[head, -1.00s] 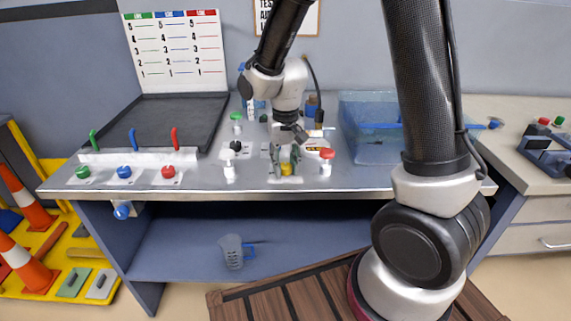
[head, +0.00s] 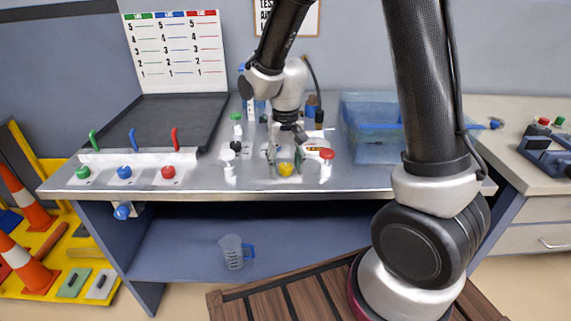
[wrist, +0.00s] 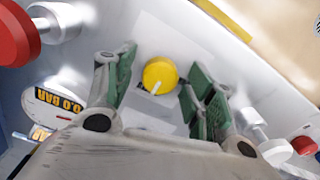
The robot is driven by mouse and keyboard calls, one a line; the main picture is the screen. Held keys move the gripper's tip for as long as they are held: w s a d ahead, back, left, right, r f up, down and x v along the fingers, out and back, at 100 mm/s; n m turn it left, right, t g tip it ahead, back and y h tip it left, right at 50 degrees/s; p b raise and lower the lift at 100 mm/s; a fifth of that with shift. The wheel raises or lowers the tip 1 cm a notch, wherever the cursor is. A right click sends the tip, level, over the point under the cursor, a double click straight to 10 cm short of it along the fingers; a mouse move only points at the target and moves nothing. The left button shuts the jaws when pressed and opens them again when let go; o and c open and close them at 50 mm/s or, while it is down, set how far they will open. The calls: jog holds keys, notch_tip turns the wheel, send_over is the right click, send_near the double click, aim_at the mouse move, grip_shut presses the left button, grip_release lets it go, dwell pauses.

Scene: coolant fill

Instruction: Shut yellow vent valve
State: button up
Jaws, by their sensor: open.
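The yellow vent valve (head: 286,170) is a round yellow knob on the front of a white panel, near the bench's front edge. In the wrist view the yellow knob (wrist: 159,76) has a white pointer line running to its lower left. My gripper (head: 284,155) is just above and behind the knob in the head view. In the wrist view my gripper (wrist: 160,85) is open, with one green-padded finger on each side of the knob and visible gaps between. It holds nothing.
A red-topped valve (head: 327,155) stands right of my gripper and a black-topped one (head: 235,147) left. A gauge reading 0.0 BAR (wrist: 59,102) sits by the left finger. A clear blue tank (head: 372,130) is at the right. A jug (head: 233,252) stands on the lower shelf.

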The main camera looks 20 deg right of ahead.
aim_at(286, 166)
notch_tip(286, 166, up, 12)
dwell(0.4)
dwell(0.3)
jog(key=s+d+r+t, duration=0.1)
jog(key=s+d+r, duration=0.2)
jog(key=s+d, duration=0.2)
jog(key=s+d+r+t, duration=0.2)
jog(key=s+d+r, duration=0.1)
jog(key=s+d, duration=0.2)
jog(key=s+d+r+n+t, duration=0.1)
jog(key=s+d+r, duration=0.1)
jog(key=s+d, duration=0.3)
jog(key=s, duration=0.4)
jog(key=shift+r, duration=0.4)
